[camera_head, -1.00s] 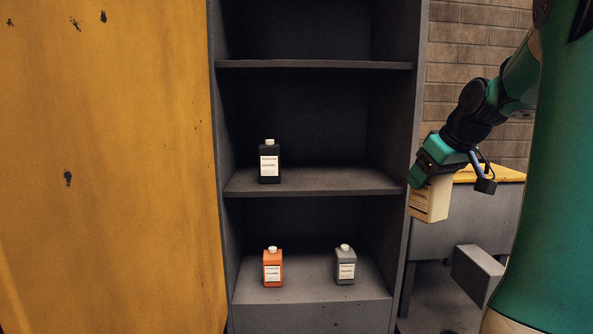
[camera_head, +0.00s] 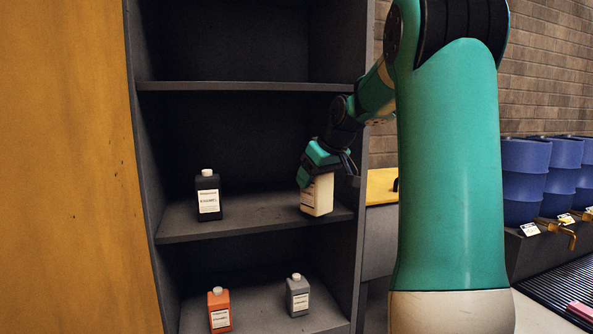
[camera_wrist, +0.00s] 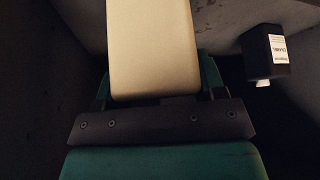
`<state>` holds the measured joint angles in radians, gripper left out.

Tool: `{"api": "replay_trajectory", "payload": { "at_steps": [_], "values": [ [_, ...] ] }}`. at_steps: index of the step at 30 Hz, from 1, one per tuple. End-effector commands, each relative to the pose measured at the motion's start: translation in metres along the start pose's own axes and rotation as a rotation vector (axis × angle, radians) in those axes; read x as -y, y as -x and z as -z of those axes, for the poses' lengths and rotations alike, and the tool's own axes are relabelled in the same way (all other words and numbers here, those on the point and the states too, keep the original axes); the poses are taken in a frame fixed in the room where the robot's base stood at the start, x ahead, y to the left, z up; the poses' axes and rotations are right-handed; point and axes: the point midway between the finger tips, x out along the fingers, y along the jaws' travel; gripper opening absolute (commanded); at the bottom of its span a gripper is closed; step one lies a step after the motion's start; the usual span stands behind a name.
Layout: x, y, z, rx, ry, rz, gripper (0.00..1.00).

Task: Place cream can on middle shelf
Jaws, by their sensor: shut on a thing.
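The cream can (camera_head: 318,196) is in my gripper (camera_head: 316,174), at the right side of the middle shelf (camera_head: 250,216) in the head view. It is nearly upright, with a white label on its left face. Its base is at or just above the shelf surface; I cannot tell whether it touches. In the wrist view the cream can (camera_wrist: 153,45) fills the space between the fingers of my gripper (camera_wrist: 155,88). The gripper is shut on it and hides its top.
A black can (camera_head: 208,194) stands on the left of the middle shelf, and shows in the wrist view (camera_wrist: 265,55). An orange can (camera_head: 219,310) and a grey can (camera_head: 298,294) stand on the lower shelf. The shelf middle is clear. Blue barrels (camera_head: 525,180) stand far right.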

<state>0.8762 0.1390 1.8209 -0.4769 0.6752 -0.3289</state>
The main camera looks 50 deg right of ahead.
Motion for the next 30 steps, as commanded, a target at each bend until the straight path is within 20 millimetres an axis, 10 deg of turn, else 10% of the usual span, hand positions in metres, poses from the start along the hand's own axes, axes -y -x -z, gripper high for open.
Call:
{"api": "replay_trajectory", "payload": {
  "at_steps": [14,29,30],
  "values": [
    [-0.002,-0.031,0.055,-0.001,-0.001,-0.001,0.26],
    [-0.003,-0.049,0.041,-0.002,-0.004,-0.003,0.26],
    [-0.003,-0.048,0.041,0.000,-0.004,-0.003,0.73]
  ]
}}
